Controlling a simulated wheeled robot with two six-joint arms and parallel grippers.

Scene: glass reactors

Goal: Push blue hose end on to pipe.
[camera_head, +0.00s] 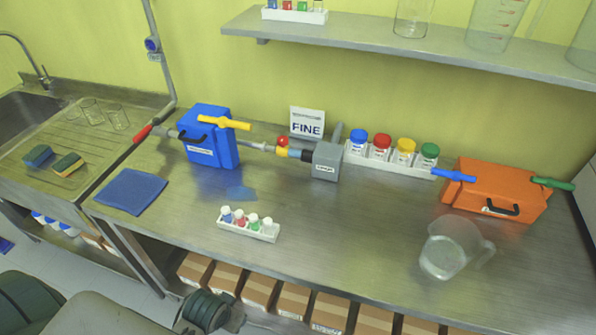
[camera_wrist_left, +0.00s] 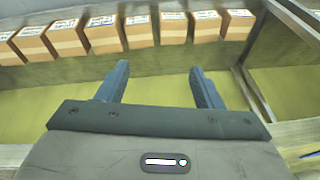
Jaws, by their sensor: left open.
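A blue piece (camera_head: 453,175) sticks out at the left of the orange box (camera_head: 497,190); I cannot tell if this is the hose end. A grey pipe (camera_head: 257,146) runs from the right side of the blue box (camera_head: 209,137) toward yellow and light blue fittings at a grey block (camera_head: 327,161). Another short grey pipe with a red end (camera_head: 143,133) is at the blue box's left. My left gripper (camera_wrist_left: 159,68) is open and empty, over the floor by the boxes under the bench, away from these things. My right gripper is not in view.
A white rack of small bottles (camera_head: 248,230) and a glass jug (camera_head: 445,255) stand toward the bench front. Coloured-cap jars (camera_head: 381,147) and a FINE sign (camera_head: 307,122) stand behind. A shelf (camera_head: 400,48) overhangs the back. Cardboard boxes (camera_wrist_left: 103,35) are under the bench.

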